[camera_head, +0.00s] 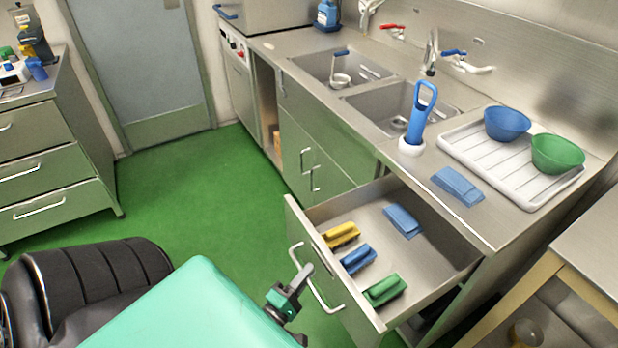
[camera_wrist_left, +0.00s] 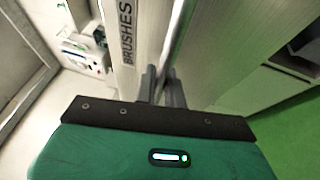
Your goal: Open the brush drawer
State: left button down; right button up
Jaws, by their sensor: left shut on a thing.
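The brush drawer (camera_head: 384,328) is pulled out from under the counter, its inside open to view. It holds a yellow brush (camera_head: 341,235), a blue brush (camera_head: 358,259), a green brush (camera_head: 384,289) and a flat blue brush-like piece (camera_head: 402,221). In the left wrist view its front carries the label BRUSHES (camera_wrist_left: 126,35). My left gripper (camera_head: 301,277) is shut on the drawer's bar handle (camera_head: 326,298); the fingers (camera_wrist_left: 161,87) and handle (camera_wrist_left: 181,32) also show in the left wrist view. My right gripper is out of view.
Above the drawer, the counter bears a blue pad (camera_head: 458,186), a blue-handled tool in a white holder (camera_head: 411,145) and a white drainer (camera_head: 487,172) with blue and green bowls. A wooden-legged table (camera_head: 585,250) stands at right. Green floor (camera_head: 190,200) is clear at left.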

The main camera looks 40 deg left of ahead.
pick_arm(q)
jog(key=c, duration=1.5)
grip_release()
